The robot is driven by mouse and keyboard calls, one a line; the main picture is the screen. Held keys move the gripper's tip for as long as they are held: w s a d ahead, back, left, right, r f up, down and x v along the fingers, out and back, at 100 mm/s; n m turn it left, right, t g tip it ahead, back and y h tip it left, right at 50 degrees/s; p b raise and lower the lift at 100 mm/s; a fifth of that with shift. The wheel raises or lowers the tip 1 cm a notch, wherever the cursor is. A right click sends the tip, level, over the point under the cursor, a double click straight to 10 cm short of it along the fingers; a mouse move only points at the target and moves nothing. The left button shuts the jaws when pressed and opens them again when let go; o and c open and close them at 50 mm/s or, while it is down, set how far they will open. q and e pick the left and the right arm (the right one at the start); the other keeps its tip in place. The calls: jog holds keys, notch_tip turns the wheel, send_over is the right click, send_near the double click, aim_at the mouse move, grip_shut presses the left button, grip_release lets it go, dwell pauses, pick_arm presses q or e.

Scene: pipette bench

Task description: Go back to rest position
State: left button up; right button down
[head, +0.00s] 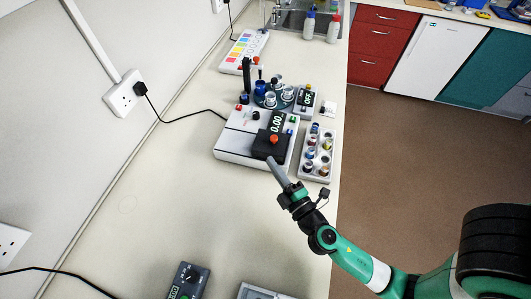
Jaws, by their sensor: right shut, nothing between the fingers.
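My right gripper (272,162) reaches in from the lower right over the white bench (130,220). Its grey fingers are shut and empty. Their tips are at the front edge of a black block (262,148) with a red knob (273,139), on a white instrument (233,140) whose display (277,122) reads 0.00. I cannot tell whether the tips touch the block. My left gripper is not in view.
A rack of small coloured-capped vials (305,170) stands just right of the instrument. Behind are a round holder with cups (271,101) and a box reading OFF (306,98). A dark dial box (189,278) sits at the front. The left bench is mostly clear.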

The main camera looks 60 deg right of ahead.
jog(key=v, duration=0.2)
jog(key=shift+s+a, duration=0.15)
jog(key=shift+s, duration=0.05)
